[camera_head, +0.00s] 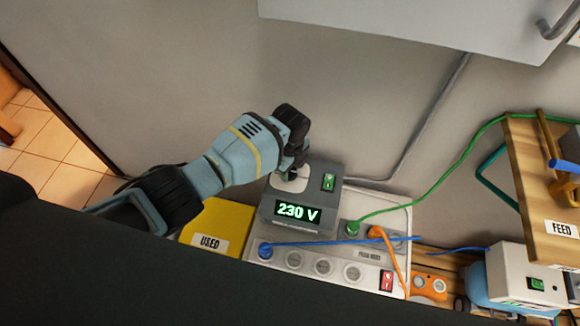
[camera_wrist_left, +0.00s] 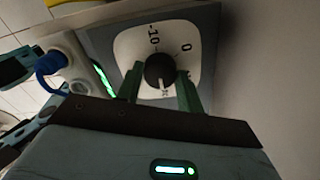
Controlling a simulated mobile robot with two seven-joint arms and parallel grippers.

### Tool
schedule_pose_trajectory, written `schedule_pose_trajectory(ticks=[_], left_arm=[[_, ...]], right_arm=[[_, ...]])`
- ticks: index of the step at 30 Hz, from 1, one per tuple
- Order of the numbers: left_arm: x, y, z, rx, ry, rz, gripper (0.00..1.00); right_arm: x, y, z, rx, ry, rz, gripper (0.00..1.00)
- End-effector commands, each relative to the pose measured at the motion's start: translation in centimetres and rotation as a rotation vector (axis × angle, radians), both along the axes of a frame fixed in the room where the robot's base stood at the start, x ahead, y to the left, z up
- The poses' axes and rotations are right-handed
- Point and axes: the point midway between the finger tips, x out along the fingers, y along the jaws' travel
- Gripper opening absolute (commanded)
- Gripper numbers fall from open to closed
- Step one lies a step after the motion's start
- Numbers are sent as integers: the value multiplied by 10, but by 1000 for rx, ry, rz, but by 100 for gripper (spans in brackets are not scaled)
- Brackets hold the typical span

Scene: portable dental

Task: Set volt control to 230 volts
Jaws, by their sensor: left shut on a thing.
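The volt control is a grey box (camera_head: 327,206) on top of a white socket panel, and its green display (camera_head: 297,212) reads 230 V. Its black round knob (camera_wrist_left: 160,70) sits on a white dial face (camera_wrist_left: 133,47) with the marks -10 and 0 visible. My left gripper (camera_head: 293,173) is at the knob from above, and in the left wrist view its green fingers (camera_wrist_left: 160,88) are shut on the knob from both sides. In the head view the gripper hides most of the knob. My right gripper is not in view.
The socket panel (camera_head: 294,261) carries a green plug (camera_head: 352,228), a blue plug (camera_head: 265,250), an orange cable (camera_head: 390,250) and a red switch (camera_head: 386,281). A yellow box labelled USED (camera_head: 219,222) stands left. A wooden shelf labelled FEED (camera_head: 535,190) stands right. The wall is close behind.

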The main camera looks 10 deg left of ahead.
Motion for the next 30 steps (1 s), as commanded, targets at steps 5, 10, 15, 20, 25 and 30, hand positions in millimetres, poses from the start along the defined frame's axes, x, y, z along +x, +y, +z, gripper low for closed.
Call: schedule_pose_trajectory(ticks=[5, 10, 15, 20, 25, 30], left_arm=[[0, 0, 0, 0, 1, -8, 14], [0, 0, 0, 0, 0, -7, 14], [0, 0, 0, 0, 0, -7, 53], [0, 0, 0, 0, 0, -6, 59], [0, 0, 1, 0, 0, -5, 59], [1, 0, 17, -1, -4, -5, 59]], right_arm=[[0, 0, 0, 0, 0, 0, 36], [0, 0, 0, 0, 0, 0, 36], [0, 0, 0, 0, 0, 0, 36], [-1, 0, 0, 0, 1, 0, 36], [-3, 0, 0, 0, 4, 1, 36], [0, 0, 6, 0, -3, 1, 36]])
